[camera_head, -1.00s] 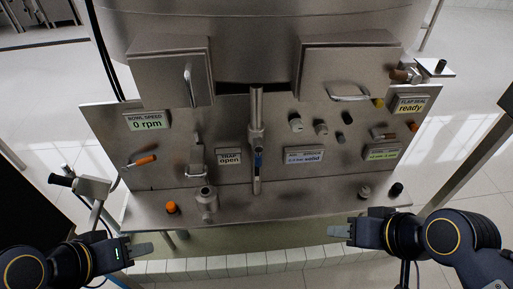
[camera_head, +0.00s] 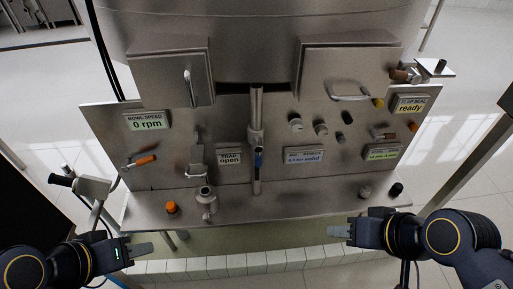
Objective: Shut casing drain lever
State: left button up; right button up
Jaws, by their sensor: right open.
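A steel panel (camera_head: 280,188) faces me, with several levers and knobs. At its left is a lever with an orange handle (camera_head: 146,160), slanting up to the right. My right gripper (camera_head: 338,231) is open and empty below the panel's lower right edge.
Labels read "0 rpm" (camera_head: 147,124), "open" (camera_head: 229,158), "valid" (camera_head: 305,156) and "ready" (camera_head: 411,106). A shelf along the panel's foot holds an orange knob (camera_head: 172,207), a steel fitting (camera_head: 206,201) and dark knobs (camera_head: 396,190). Free space lies between my grippers.

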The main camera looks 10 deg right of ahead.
aim_at(258, 142)
jog(key=u, duration=0.45)
jog(key=l+u, duration=0.25)
jog(key=u, duration=0.2)
jog(key=k+l+u, duration=0.15)
jog(key=u, duration=0.3)
jog(key=k+l+u, duration=0.1)
jog(key=l+u, duration=0.15)
jog(key=u, duration=0.15)
jog(key=k+l+u, duration=0.25)
jog(key=k+l, duration=0.2)
jog(key=l, duration=0.2)
jog(key=k+l+u, duration=0.25)
jog(key=k+l, duration=0.25)
jog(key=l, duration=0.45)
